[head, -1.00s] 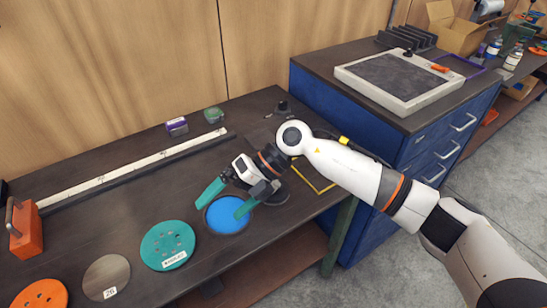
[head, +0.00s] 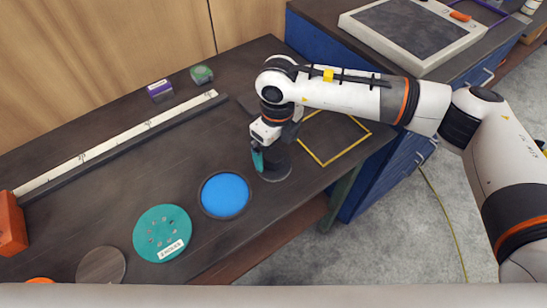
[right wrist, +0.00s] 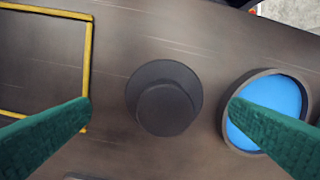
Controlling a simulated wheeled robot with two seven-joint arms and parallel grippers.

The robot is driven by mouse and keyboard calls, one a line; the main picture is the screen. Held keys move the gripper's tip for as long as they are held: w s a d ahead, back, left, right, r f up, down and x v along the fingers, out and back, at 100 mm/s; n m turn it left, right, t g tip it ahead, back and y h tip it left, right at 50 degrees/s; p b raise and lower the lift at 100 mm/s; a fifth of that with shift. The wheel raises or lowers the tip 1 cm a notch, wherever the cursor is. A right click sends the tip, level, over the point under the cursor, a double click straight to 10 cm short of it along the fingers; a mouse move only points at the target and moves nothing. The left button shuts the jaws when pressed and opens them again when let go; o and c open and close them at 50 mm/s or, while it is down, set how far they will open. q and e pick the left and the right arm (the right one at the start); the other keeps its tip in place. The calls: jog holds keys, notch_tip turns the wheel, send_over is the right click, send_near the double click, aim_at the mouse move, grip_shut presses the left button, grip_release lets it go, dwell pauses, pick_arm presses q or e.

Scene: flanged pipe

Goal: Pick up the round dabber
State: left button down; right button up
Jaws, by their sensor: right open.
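The round dabber (head: 277,168) looks like a dark grey knob on a wider round base, standing on the dark bench. In the right wrist view the dabber (right wrist: 165,100) sits midway between my two green fingers, seen from above. My right gripper (head: 264,160) points down over the dabber with its fingers spread; it also shows in the right wrist view (right wrist: 167,120). It partly covers the dabber in the head view. I cannot tell how high the fingertips are above it. My left gripper is not in view.
A blue pad in a dark round tray (head: 225,194) lies just left of the dabber. A yellow frame outline (head: 324,160) is to its right. A teal disc with holes (head: 162,232), a grey disc (head: 101,266) and a long ruler (head: 115,143) lie further left.

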aim_at(274, 155)
jog(key=f, duration=0.1)
jog(key=f+p, duration=0.1)
jog(key=f, duration=0.1)
jog(key=f+p, duration=0.1)
jog(key=shift+s+a+f, duration=0.1)
jog(key=shift+a+f, duration=0.1)
jog(key=shift+a, duration=0.1)
jog(key=shift+f, duration=0.35)
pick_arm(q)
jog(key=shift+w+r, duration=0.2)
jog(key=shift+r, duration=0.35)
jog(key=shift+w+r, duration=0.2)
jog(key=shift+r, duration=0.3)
pick_arm(e)
jog(key=shift+c, duration=0.6)
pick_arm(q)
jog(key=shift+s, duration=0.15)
pick_arm(e)
jog(key=c, duration=0.9)
